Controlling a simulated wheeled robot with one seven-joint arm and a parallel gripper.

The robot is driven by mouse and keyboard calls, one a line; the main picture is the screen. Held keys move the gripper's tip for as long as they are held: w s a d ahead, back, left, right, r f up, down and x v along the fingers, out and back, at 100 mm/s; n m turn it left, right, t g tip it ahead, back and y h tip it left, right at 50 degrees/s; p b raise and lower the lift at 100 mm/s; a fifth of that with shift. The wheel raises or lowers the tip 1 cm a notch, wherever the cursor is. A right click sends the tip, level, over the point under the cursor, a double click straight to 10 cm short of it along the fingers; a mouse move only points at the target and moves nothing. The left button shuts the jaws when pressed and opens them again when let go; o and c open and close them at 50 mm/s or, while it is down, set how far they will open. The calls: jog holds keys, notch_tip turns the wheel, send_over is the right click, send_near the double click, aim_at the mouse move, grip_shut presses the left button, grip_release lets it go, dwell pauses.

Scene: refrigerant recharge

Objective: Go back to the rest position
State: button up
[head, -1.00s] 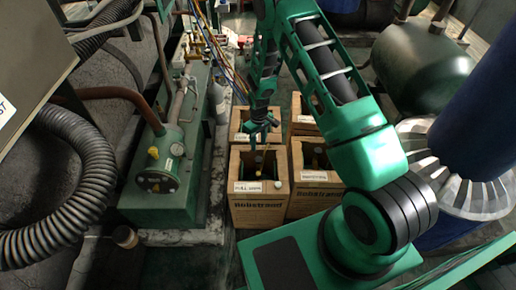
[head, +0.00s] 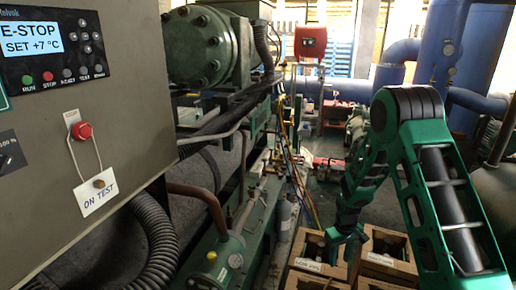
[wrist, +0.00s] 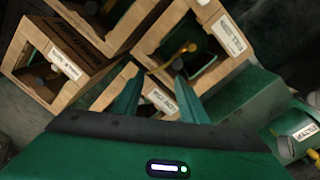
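My gripper (head: 345,258) hangs above and beside the wooden crates at the bottom of the head view. In the wrist view my gripper (wrist: 158,88) shows two green fingers spread apart, with nothing held between them. A labelled wooden crate (head: 308,266) stands below it to the left, and another crate (head: 388,262) stands to the right. The wrist view shows several crates with white labels; the upper right crate (wrist: 232,62) has a yellow-topped item (wrist: 188,48) in its dark opening. The crate contents are mostly hidden.
A control panel (head: 95,130) reading E-STOP, SET +7 °C fills the left, with a red button (head: 81,131) and an ON TEST tag (head: 99,192). A green compressor (head: 203,45), hoses and a grey cylinder (head: 286,219) stand beyond. Blue pipes (head: 440,55) rise at right.

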jog(key=s+d+r+m, duration=0.25)
jog(key=s+r, duration=0.25)
jog(key=r, duration=0.3)
jog(key=s+d+r+m, duration=0.1)
jog(key=s+d+r, duration=0.35)
jog(key=r, duration=0.25)
jog(key=s+d+r+m, duration=0.1)
jog(key=s+d+r, duration=0.2)
jog(key=s+r, duration=0.35)
jog(key=s+r+m, duration=0.2)
jog(key=s+r, duration=0.3)
jog(key=s, duration=0.6)
jog(key=s+r+m, duration=0.3)
jog(key=s+r, duration=0.2)
jog(key=s, duration=0.6)
jog(key=shift+a+r+y, duration=0.25)
jog(key=shift+r+y, duration=0.05)
jog(key=shift+y, duration=0.1)
jog(key=shift+s, duration=0.1)
